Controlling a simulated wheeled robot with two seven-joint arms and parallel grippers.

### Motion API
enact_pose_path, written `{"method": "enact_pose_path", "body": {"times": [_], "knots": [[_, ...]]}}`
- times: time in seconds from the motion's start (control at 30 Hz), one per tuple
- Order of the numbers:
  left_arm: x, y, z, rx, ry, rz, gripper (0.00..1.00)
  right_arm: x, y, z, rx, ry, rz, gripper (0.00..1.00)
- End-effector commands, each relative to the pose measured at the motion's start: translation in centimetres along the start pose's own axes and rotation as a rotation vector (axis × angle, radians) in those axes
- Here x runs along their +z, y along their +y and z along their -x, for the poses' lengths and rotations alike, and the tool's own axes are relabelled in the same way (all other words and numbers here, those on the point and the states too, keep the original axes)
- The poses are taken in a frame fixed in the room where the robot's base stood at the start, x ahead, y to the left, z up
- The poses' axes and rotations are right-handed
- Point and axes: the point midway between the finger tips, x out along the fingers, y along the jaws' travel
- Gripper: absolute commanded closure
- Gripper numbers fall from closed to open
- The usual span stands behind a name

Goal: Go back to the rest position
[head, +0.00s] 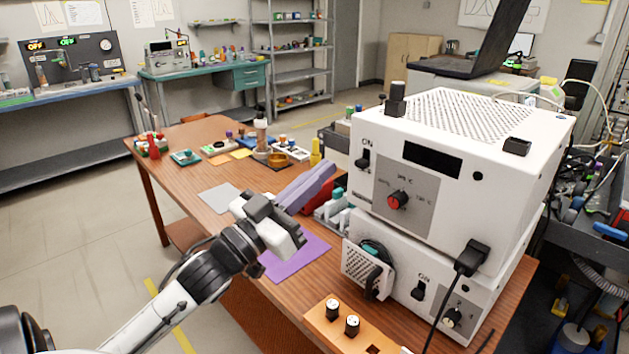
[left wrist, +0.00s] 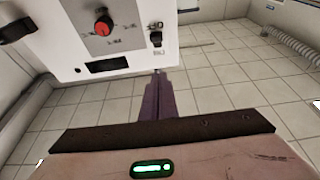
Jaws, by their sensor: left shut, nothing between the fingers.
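My left gripper (head: 326,172) reaches in from the left in the head view, over the brown table (head: 220,138). Its long lilac fingers are shut together with nothing between them, and they point up and right, away from me. In the left wrist view the shut fingers (left wrist: 157,78) look dark purple, with their tips in front of a white device and a tiled floor. In the head view, the fingers appear left of the white device (head: 515,205) with a red knob. I cannot tell the exact gap. My right gripper is in neither view.
A second white unit (head: 395,290) sits under the upper device. A purple mat (head: 297,262) lies below my left gripper. Bottles and small trays stand at the back. Open floor (head: 70,260) lies left.

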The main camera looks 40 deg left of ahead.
Motion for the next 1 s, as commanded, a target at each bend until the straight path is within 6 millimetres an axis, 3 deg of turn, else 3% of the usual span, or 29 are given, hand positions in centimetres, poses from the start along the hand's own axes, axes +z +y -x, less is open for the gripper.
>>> {"method": "enact_pose_path", "body": {"times": [0.2,0.77,0.87,0.97,1.0], "knots": [[-0.1,0.0,1.0,0.000,0.000,-0.001,1.00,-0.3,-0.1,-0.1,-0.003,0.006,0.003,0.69],[0.0,0.0,0.9,-0.002,-0.002,-0.001,1.00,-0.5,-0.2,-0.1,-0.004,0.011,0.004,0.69],[1.4,-0.1,1.3,-0.029,-0.050,0.000,1.00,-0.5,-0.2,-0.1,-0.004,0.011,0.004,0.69],[5.4,0.0,2.5,-0.096,-0.187,-0.002,1.00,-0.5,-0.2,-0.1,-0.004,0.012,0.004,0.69],[7.6,0.2,3.5,-0.129,-0.271,-0.004,1.00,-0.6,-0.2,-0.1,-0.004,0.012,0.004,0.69]]}}
